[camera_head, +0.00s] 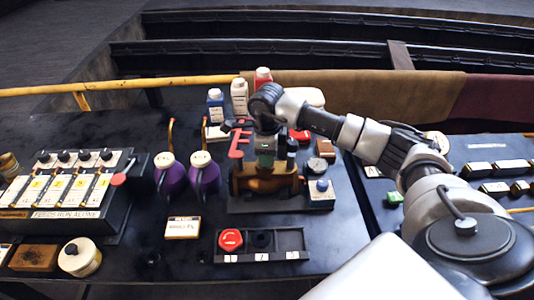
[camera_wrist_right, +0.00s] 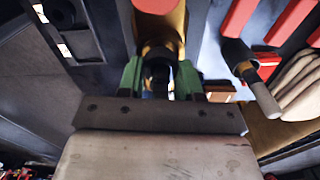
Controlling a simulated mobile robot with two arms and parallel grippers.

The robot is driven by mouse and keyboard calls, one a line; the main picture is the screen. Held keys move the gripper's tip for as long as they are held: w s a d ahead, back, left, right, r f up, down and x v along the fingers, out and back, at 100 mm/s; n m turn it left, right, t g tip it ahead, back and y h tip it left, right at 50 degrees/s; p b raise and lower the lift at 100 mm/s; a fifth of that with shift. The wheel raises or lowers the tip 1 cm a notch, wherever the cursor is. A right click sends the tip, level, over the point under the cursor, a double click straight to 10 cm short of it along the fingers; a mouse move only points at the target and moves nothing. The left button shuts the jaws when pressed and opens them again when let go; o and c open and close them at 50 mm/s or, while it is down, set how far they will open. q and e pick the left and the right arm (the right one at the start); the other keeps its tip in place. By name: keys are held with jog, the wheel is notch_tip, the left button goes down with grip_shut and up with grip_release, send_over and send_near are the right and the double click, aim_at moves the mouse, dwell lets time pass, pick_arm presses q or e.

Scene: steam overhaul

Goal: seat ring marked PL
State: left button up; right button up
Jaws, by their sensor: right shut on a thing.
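My right gripper (camera_head: 265,150) is over the brass valve body (camera_head: 265,180) in the middle of the bench, pointing down. In the right wrist view its green fingers (camera_wrist_right: 159,80) are shut on a dark round piece (camera_wrist_right: 158,66), right by the brass body (camera_wrist_right: 172,32). Any marking on this piece is hidden, and I cannot tell whether it touches the body. A black tray (camera_head: 285,254) in front holds a red ring-like part (camera_head: 230,240) in its left compartment and a dark round part (camera_head: 262,240) in the middle one. My left gripper is out of view.
Two purple bottles (camera_head: 204,177) and a white label card (camera_head: 183,227) stand left of the valve. Small bottles (camera_head: 239,97) are behind it. A switch panel (camera_head: 65,190) is at far left. Bare bench lies right of the tray.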

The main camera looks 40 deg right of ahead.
jog(key=shift+f, duration=0.2)
jog(key=shift+f+b, duration=0.4)
jog(key=shift+b, duration=0.15)
jog(key=shift+f, duration=0.1)
jog(key=o, duration=1.3)
jog(key=shift+r+p, duration=3.55)
jog(key=shift+r, duration=2.75)
